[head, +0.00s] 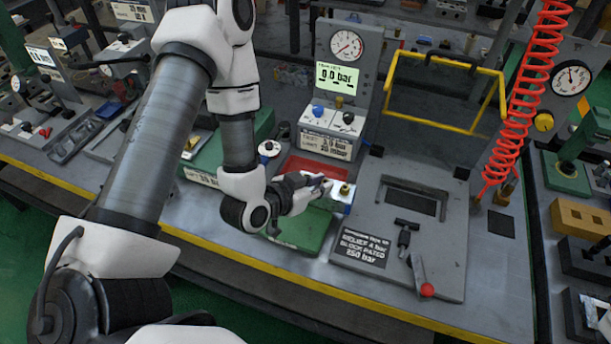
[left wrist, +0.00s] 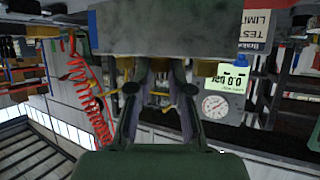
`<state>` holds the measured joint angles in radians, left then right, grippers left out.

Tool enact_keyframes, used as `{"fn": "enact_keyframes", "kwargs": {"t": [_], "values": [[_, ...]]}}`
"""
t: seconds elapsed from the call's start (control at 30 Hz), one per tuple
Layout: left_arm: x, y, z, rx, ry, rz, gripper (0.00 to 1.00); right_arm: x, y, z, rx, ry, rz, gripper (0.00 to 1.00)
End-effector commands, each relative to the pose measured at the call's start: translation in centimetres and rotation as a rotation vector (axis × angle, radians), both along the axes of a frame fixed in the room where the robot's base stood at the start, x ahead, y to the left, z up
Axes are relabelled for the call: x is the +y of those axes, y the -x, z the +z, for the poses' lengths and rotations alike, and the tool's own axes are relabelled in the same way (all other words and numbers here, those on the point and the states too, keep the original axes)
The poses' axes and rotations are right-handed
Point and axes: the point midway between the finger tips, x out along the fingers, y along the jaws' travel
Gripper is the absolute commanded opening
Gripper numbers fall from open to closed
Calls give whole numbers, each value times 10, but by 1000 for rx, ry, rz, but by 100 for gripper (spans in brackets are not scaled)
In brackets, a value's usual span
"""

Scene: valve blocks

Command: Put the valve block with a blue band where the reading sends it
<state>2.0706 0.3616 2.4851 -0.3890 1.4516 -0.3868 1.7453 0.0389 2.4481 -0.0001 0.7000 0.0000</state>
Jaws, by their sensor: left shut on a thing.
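The valve block (head: 342,197) is pale grey with a brass fitting on top and a blue band near its lower edge. My left gripper (head: 322,186) is shut on it, between the red tray and the grey fixture plate in the head view. In the left wrist view the block (left wrist: 165,28) fills the top middle, and its blue band (left wrist: 92,30) shows at the left. The display (head: 337,77) reads 0.0 bar below a round gauge (head: 347,45). I cannot tell whether the block touches the surface below. My right gripper is out of view.
A red tray (head: 312,168) and a green tray (head: 303,234) lie beside the gripper. The fixture plate (head: 450,256) has a recess, a black clamp and a red-knobbed lever (head: 427,290). A raised yellow guard (head: 440,124) and a red coiled hose (head: 525,95) stand behind and right.

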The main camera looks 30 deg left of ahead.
Motion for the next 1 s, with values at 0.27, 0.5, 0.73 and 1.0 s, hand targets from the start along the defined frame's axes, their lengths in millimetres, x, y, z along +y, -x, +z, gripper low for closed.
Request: {"fn": "enact_keyframes", "kwargs": {"t": [0.27,0.5,0.73,1.0], "values": [[55,-43,4,-6,-2,5,0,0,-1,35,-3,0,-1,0],[78,-61,-2,-4,-4,3,0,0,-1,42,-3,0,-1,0],[76,-60,-38,-1,-4,-2,0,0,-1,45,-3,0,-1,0],[76,-60,-41,-2,-2,0,0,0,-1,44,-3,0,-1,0]]}}
